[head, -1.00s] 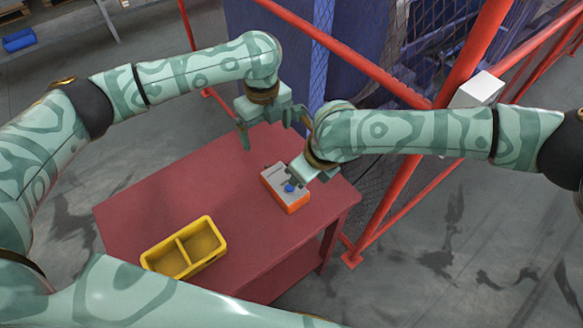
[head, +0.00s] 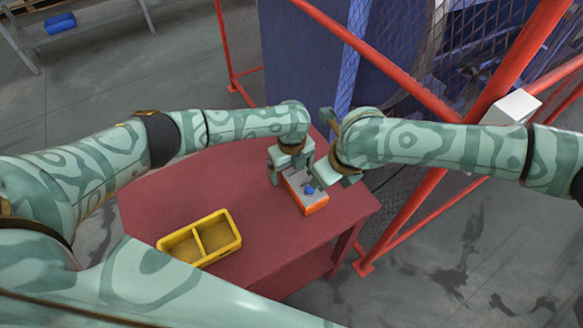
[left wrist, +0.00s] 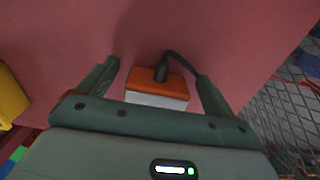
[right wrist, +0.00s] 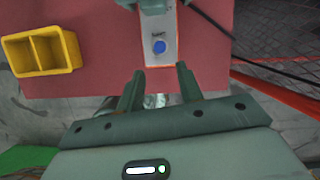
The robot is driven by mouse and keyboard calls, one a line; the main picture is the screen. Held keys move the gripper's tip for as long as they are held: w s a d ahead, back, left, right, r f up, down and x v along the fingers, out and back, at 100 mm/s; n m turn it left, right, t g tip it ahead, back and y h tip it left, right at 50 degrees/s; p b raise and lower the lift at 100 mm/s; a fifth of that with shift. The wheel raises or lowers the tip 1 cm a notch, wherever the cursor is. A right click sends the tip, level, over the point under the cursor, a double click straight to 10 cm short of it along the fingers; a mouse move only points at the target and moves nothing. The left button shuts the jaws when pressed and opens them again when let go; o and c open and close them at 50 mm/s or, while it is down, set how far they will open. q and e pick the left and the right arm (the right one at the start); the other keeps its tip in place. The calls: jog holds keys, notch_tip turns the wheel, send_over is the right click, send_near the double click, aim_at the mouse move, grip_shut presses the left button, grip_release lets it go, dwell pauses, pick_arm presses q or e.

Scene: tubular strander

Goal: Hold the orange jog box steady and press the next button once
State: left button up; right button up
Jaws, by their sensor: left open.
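The orange jog box (head: 316,210) with a grey top lies on the red table near its right edge. Its blue button (head: 309,190) also shows in the right wrist view (right wrist: 159,47). My left gripper (head: 290,170) is open at the far end of the box. In the left wrist view its fingers (left wrist: 158,72) stand either side of the orange end (left wrist: 178,83), apart from it, with a black cable (left wrist: 162,72) there. My right gripper (right wrist: 160,72) has its fingers apart with nothing between them, just off the blue button's end of the box. Small markings on the box are unreadable.
A yellow two-compartment bin (head: 200,238) stands on the red table (head: 255,205), left of the box. Red rails (head: 425,200) and wire mesh (head: 410,85) border the table's right and far sides. The table between bin and box is clear.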

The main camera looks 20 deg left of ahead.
pick_arm(q)
jog(key=c, duration=1.2)
jog(key=shift+c, duration=0.2)
pick_arm(e)
grip_shut()
dwell(0.5)
